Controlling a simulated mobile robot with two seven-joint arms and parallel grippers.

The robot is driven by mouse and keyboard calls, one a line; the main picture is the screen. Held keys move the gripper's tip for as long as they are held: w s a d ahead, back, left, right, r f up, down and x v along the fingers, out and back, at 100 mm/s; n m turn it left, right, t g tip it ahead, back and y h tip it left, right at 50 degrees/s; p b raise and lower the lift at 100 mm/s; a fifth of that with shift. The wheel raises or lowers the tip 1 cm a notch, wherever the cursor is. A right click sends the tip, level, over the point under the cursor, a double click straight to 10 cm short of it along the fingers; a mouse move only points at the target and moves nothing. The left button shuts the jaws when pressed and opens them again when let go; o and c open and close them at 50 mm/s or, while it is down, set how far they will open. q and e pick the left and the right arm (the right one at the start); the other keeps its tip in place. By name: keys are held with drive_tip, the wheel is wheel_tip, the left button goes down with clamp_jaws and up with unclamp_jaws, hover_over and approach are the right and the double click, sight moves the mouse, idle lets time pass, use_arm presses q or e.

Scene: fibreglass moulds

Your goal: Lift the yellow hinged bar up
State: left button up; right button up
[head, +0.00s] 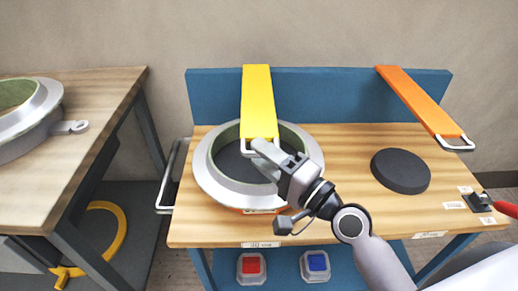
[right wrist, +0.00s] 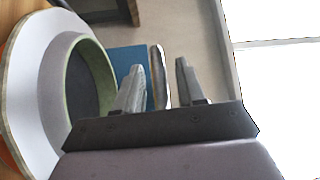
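The yellow hinged bar (head: 258,100) reaches forward from the top of the blue back panel, its front end over the far part of the round mould (head: 208,178). A pale metal handle (head: 244,150) is at its front end. My right gripper (head: 262,156) is at this handle, over the mould, and hides part of it. In the right wrist view, the two fingers of my right gripper (right wrist: 158,88) stand apart. A light grey piece, apparently the handle (right wrist: 158,70), shows between them, with a narrow gap on each side. My left gripper is not in view.
An orange bar (head: 415,98) with its own handle reaches forward at the right. A black disc (head: 400,171) lies on the wooden tabletop (head: 350,222). The blue back panel (head: 335,98) stands behind. A small black switch (head: 478,202) is at the right edge. Another table with a mould is at left.

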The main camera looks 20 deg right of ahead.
drive_tip(key=shift+w+a, duration=0.4)
drive_tip(key=shift+w, duration=0.2)
clamp_jaws()
drive_tip(key=shift+r, duration=0.1)
